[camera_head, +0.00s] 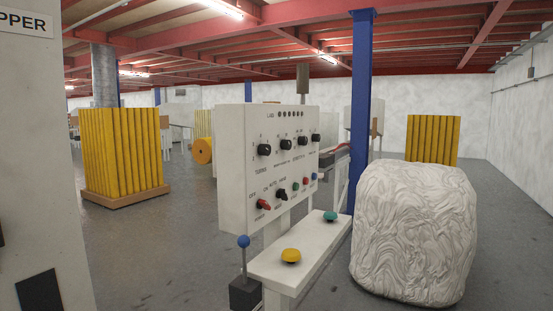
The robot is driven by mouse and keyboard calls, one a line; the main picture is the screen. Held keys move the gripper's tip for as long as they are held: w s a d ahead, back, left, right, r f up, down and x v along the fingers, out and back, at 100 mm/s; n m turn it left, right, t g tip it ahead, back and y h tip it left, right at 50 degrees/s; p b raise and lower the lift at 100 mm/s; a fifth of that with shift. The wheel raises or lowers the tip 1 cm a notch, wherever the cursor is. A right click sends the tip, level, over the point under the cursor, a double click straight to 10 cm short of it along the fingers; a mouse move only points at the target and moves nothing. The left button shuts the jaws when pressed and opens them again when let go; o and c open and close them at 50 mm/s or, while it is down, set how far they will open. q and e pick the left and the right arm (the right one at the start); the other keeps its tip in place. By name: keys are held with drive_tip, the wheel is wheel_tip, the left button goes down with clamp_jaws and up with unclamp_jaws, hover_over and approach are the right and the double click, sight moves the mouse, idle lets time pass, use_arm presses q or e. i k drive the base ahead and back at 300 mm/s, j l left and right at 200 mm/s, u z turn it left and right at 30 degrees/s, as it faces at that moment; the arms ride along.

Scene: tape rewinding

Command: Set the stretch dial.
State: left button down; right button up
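A white control panel (238,170) stands near the middle of the view on a white stand. Its upper row has several black dials: a leftmost one (264,149) with what looks like "TURNS" under it, then a second (285,144), a third (303,140) and a rightmost one (315,137). The other labels are too small to read surely, so I cannot tell which is the stretch dial. Below are a red switch (263,204) and a black switch (281,195). Neither of my grippers is in view.
A white shelf (270,265) below the panel bears a yellow button (290,256) and a green button (330,216). A blue-knobbed lever (243,242) stands at its left. A large wrapped bale (413,235) and a blue column (361,110) stand right. Grey floor (150,250) is open at left.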

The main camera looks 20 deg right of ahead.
sight(302, 141)
drive_tip(key=i+l+u, duration=0.1)
drive_tip(key=l, duration=0.35)
drive_tip(key=i+l+u, duration=0.1)
drive_tip(key=l, duration=0.35)
drive_tip(key=i+l+u, duration=0.1)
drive_tip(key=l, duration=0.35)
